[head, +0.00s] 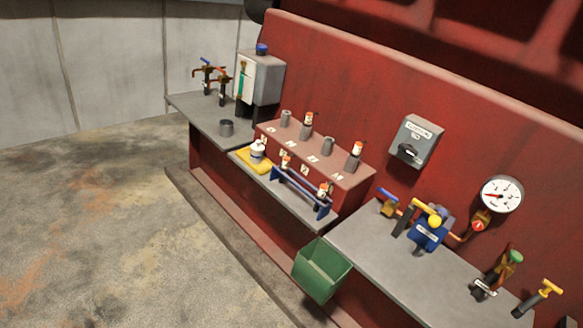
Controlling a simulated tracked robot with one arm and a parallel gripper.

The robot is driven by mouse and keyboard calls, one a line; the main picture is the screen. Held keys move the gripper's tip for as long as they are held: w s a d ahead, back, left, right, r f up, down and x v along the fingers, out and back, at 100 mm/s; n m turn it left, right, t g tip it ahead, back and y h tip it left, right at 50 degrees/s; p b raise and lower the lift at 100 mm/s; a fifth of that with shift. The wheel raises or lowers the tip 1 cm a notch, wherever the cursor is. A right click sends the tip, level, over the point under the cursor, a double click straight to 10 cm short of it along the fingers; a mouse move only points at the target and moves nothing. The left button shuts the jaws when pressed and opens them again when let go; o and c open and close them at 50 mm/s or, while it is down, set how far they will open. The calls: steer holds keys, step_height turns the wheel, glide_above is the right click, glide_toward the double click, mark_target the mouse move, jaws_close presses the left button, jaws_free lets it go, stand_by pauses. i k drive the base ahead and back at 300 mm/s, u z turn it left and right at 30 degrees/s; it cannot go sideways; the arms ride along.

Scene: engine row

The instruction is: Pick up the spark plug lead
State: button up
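Several small orange-and-white capped pieces that look like spark plug leads show in the head view. Two stand on the red block with numbered labels (347,180), one capped piece (307,119) towards the left and another capped piece (357,149) at the right. Two grey posts (327,146) on the block have no orange cap. Two more capped pieces, a left one (286,162) and a right one (323,188), sit at the blue rack (300,190) in front of the block. Which one the task means I cannot tell. My gripper is not in view.
A green bin (321,270) hangs below the bench. The concrete floor (120,220) at left is clear.

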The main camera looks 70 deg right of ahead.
mark_target(321, 195)
steer(key=i, duration=2.15)
steer(key=z, duration=3.45)
steer(key=i, duration=1.05)
steer(key=u, duration=0.05)
